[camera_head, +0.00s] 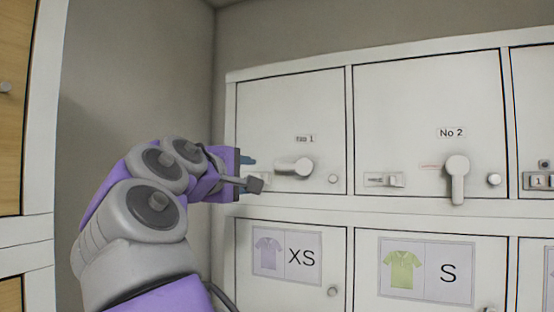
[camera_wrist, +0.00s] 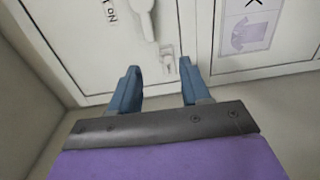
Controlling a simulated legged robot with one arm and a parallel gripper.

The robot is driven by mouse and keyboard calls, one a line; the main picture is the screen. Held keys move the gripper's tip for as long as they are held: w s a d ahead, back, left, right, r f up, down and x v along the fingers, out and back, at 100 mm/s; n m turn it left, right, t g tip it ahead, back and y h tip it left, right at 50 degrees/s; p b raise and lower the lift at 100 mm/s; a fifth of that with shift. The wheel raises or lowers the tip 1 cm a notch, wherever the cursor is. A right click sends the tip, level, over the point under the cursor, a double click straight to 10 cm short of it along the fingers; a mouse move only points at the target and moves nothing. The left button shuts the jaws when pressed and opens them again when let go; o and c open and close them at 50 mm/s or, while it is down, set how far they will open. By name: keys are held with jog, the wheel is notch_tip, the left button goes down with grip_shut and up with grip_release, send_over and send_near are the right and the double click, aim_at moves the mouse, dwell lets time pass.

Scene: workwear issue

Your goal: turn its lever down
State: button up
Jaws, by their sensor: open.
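The locker door marked No 1 (camera_head: 270,115) has a pale grey lever (camera_head: 292,166). The lever lies level, with its round hub at the right and its arm pointing left. My gripper (camera_head: 247,171) is to the left of the lever, apart from it. In the wrist view, my gripper (camera_wrist: 159,67) is open, its two blue fingers spread and nothing between them. The lever (camera_wrist: 141,20) shows beyond the fingertips at the top, partly cut off. A small latch fitting (camera_wrist: 167,52) is on the door just beyond the gap between the fingers.
Door No 2 (camera_head: 425,100) to the right has its lever (camera_head: 457,180) hanging down. Below are doors with shirt signs, XS (camera_head: 287,258) and S (camera_head: 426,270). Small round knobs (camera_head: 333,179) stick out near the levers. A grey wall stands to the left.

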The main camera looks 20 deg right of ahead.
jog(key=r, duration=0.2)
jog(key=p, duration=0.6)
send_near(281, 167)
jog(key=shift+h, duration=0.3)
jog(key=x, duration=0.8)
jog(key=shift+w+d+f, duration=0.15)
jog(key=shift+w, duration=0.05)
jog(key=shift+c, duration=0.2)
grip_shut()
